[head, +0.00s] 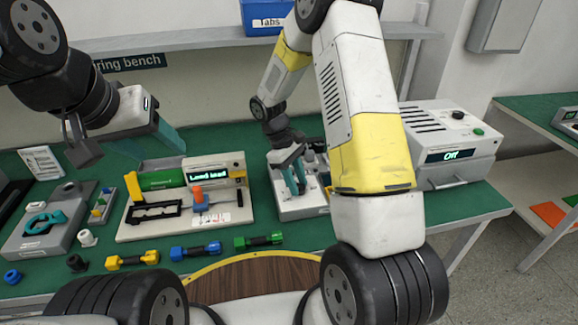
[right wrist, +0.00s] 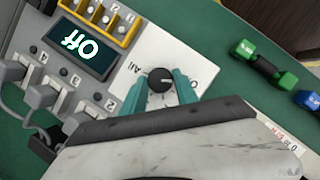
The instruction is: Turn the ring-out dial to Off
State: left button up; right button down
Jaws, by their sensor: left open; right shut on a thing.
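The ring-out dial (right wrist: 160,82) is a small round black knob on a white panel in the right wrist view. A label reading "All" lies beside it, and another label is partly hidden. Its panel belongs to a grey unit (head: 302,208) on the bench in the head view, partly covered by my right arm. A dark display (right wrist: 80,44) on the unit reads "Off". My right gripper (right wrist: 161,92) has its teal fingers shut on the dial, one on each side; it also shows in the head view (head: 294,176). My left gripper (head: 152,140) is open and empty above the bench's left part.
A fixture (head: 185,195) with a display reading "Load lead" stands left of the unit. Yellow, blue and green dumbbell-shaped pieces (head: 195,250) lie in front. A grey box (head: 455,170) at right also shows "Off". A grey device (head: 45,225) sits at far left.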

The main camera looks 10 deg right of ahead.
jog(key=c, duration=0.9)
grip_release()
jog(key=shift+c, duration=0.2)
jog(key=v, duration=0.7)
jog(key=shift+w+r, duration=0.15)
jog(key=shift+r, duration=0.2)
jog(key=shift+a, duration=0.15)
jog(key=s+d+r+m+t+y, duration=0.1)
jog(key=s+r+m+t, duration=0.1)
jog(key=s+r, duration=0.35)
jog(key=s+d+r+m+t+y, duration=0.1)
jog(key=s+r+m+t+y, duration=0.1)
jog(key=r, duration=0.7)
jog(key=s+r+m+t+y, duration=0.2)
jog(key=s+r+m+t, duration=0.3)
jog(key=s, duration=0.8)
notch_tip(320, 180, up, 2)
jog(key=shift+d+r, duration=0.15)
